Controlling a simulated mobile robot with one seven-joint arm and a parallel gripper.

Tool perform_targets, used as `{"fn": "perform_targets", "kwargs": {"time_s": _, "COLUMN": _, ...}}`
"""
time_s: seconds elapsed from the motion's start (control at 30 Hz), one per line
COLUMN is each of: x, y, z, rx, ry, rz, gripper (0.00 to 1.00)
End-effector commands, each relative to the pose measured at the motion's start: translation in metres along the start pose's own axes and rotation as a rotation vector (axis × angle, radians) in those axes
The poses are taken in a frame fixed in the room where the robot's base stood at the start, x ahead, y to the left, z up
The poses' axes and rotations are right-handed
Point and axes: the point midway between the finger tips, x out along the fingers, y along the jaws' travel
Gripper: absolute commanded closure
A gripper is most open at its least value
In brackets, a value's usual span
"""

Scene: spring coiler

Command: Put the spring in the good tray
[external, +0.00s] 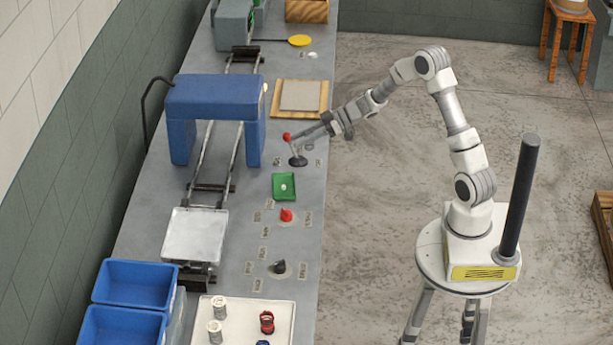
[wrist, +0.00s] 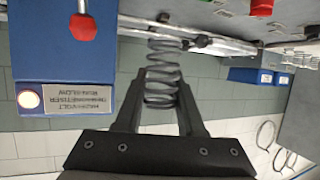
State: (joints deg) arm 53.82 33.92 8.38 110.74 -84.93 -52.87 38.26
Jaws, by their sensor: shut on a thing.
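My gripper (wrist: 161,112) is shut on a grey coil spring (wrist: 162,75), which sits between its two dark fingers in the wrist view. In the external view my gripper (external: 303,134) is above the bench's right side, close to a red-knobbed lever (external: 287,136). The spring cannot be made out there. No readable label shows which tray is the good one.
A blue arch-shaped machine (external: 215,95) straddles rails left of the gripper; its blue housing (wrist: 68,70) also shows in the wrist view. Two blue bins (external: 137,283) stand at the near left. A red button (external: 286,215) and a black knob (external: 278,267) stick up from the bench.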

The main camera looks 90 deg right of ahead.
Motion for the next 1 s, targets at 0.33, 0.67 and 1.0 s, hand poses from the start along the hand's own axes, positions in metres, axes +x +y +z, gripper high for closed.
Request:
{"fn": "perform_targets", "kwargs": {"time_s": 0.33, "x": 0.021, "y": 0.001, "z": 0.019, "rx": 0.005, "ry": 0.001, "rz": 0.008, "gripper": 1.00}}
{"fn": "perform_targets", "kwargs": {"time_s": 0.67, "x": 0.096, "y": -0.025, "z": 0.032, "rx": 0.004, "ry": 0.001, "rz": 0.011, "gripper": 1.00}}
{"fn": "perform_targets", "kwargs": {"time_s": 1.0, "x": 0.117, "y": -0.030, "z": 0.049, "rx": 0.007, "ry": 0.000, "rz": 0.013, "gripper": 1.00}}
